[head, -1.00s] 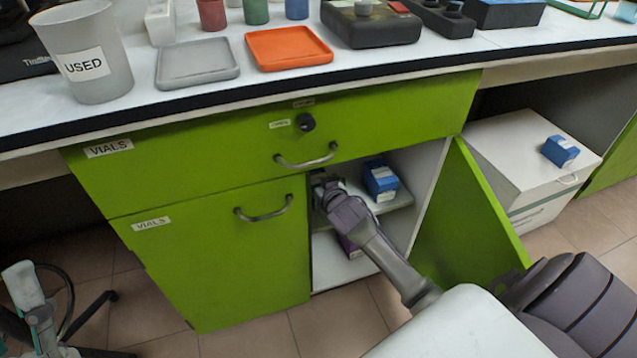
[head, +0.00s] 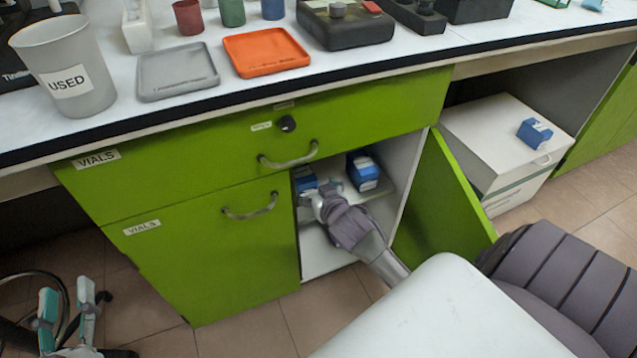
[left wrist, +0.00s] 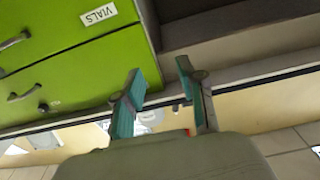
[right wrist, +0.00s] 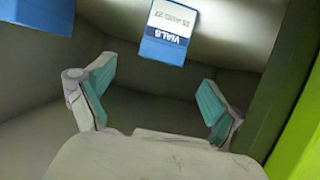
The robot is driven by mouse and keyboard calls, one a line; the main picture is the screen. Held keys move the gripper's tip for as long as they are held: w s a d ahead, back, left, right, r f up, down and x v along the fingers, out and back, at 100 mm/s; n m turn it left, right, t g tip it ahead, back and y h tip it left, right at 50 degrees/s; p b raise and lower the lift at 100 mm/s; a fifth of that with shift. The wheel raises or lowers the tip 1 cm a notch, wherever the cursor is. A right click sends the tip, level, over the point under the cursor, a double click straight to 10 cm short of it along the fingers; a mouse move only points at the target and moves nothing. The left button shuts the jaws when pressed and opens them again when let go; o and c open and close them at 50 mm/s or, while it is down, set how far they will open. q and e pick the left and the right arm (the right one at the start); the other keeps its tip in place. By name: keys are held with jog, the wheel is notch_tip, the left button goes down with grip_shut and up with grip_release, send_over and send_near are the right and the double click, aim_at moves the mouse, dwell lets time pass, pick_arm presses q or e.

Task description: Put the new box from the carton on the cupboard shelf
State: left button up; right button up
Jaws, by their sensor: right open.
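In the head view, two blue boxes stand on the upper shelf (head: 384,187) of the open cupboard, a left box (head: 305,179) and a right box (head: 363,171). My right gripper (head: 326,194) is at the cupboard opening, in front of the left box. In the right wrist view my right gripper (right wrist: 155,90) is open and empty. A blue box with a white VIALS label (right wrist: 168,32) is ahead of it, and a second blue box (right wrist: 32,18) is cut off at upper left. My left gripper (head: 66,305) is open and empty at lower left, also in the left wrist view (left wrist: 165,95).
The green cupboard door (head: 440,205) stands open to the right of my right arm. A white carton (head: 505,140) under the bench carries another blue box (head: 534,132). The bench top holds a USED bin (head: 66,75), a grey tray (head: 176,70) and an orange tray (head: 266,53).

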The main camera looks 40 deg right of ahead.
pick_arm(q)
jog(key=f, duration=0.1)
jog(key=f+g, duration=0.2)
jog(key=f, duration=0.1)
jog(key=shift+s+a+y, duration=0.2)
jog(key=shift+a+y, duration=0.15)
jog(key=shift+y, duration=0.05)
pick_arm(e)
jog(key=v, duration=0.2)
jog(key=shift+s+a+r, duration=0.1)
jog(key=shift+s+r, duration=0.05)
jog(key=shift+s, duration=0.2)
